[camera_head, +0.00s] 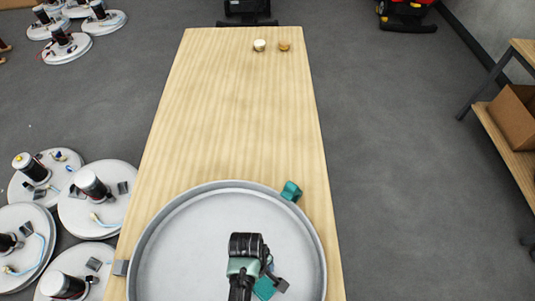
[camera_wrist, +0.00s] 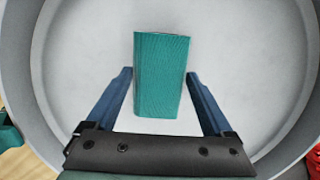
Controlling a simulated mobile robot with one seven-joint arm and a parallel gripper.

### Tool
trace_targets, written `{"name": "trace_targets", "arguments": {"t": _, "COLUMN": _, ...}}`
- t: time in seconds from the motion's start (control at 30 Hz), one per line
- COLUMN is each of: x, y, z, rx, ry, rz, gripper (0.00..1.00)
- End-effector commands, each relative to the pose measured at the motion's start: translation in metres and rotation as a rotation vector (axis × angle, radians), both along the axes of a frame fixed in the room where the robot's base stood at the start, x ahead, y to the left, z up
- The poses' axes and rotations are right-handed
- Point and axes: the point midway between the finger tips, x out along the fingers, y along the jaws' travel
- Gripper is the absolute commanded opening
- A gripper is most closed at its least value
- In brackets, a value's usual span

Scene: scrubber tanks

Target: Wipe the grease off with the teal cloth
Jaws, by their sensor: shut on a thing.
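The teal cloth (camera_wrist: 162,75) is a folded block between the two blue fingers of my gripper (camera_wrist: 161,88) in the wrist view. My gripper is shut on it, over the inside of a large round grey tank (camera_head: 180,235). In the head view the cloth (camera_head: 265,289) shows partly behind my gripper (camera_head: 268,279), low in the frame. The tank's pale floor also fills the wrist view (camera_wrist: 240,70). I cannot make out a distinct grease patch, and I cannot tell whether the cloth touches the floor.
The tank stands on a long wooden table (camera_head: 235,120). Two small round items, one white (camera_head: 259,45) and one orange-brown (camera_head: 284,46), stand at the far end. The table's middle is clear.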

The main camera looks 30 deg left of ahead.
Motion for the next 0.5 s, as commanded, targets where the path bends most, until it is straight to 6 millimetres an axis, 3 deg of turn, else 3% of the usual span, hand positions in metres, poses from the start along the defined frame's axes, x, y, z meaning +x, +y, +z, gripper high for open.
{"name": "trace_targets", "arguments": {"t": 0.03, "x": 0.001, "y": 0.001, "z": 0.010, "rx": 0.001, "ry": -0.001, "rz": 0.000, "gripper": 0.34}}
{"name": "trace_targets", "arguments": {"t": 0.5, "x": 0.005, "y": 0.007, "z": 0.050, "rx": 0.001, "ry": -0.002, "rz": -0.006, "gripper": 0.34}}
